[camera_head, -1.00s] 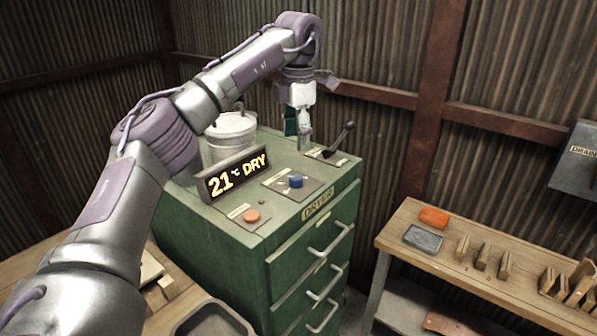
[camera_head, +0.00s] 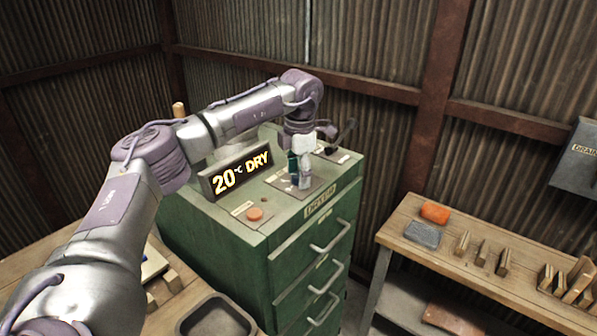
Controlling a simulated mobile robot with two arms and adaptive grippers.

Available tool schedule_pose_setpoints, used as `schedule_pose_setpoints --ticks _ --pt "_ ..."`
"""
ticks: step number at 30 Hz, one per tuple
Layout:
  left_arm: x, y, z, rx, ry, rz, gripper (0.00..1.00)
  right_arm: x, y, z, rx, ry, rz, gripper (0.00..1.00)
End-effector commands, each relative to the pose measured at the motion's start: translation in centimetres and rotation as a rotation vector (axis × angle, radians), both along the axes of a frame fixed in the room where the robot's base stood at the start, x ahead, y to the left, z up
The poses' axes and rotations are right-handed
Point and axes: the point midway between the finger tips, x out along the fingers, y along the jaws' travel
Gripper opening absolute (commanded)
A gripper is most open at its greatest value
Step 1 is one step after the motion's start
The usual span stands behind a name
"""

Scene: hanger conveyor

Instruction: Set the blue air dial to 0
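The green dryer cabinet (camera_head: 300,235) stands in the middle of the view. The small plate (camera_head: 319,190) of the blue dial lies on its top, right of the display. My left gripper (camera_head: 299,183) points down over this plate, its fingertips at the dial's place. The fingers hide the dial, so its setting and any contact do not show. Whether the fingers are closed on it is unclear. The display (camera_head: 238,174) reads 20 °C DRY. My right gripper is not in view.
An orange-red button (camera_head: 254,214) sits at the cabinet top's front left. A black-knobbed lever (camera_head: 343,137) stands behind and right of my gripper. A workbench (camera_head: 415,250) with blocks is on the right.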

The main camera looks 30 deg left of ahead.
Motion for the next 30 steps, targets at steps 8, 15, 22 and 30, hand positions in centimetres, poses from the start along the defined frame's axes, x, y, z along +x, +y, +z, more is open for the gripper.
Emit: schedule_pose_setpoints --ticks 8,15,22,30 --pt "0.01 -0.02 0.04 0.000 0.000 0.000 0.08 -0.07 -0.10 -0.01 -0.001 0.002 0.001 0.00" --pt "0.02 -0.05 0.05 -0.001 0.000 0.011 0.01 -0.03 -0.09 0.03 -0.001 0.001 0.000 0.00" --pt "0.07 -0.07 0.07 -0.001 0.001 0.093 0.01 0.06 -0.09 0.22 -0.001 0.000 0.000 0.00" --pt "0.09 -0.11 0.12 -0.001 0.000 0.307 0.01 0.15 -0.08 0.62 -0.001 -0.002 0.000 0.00"
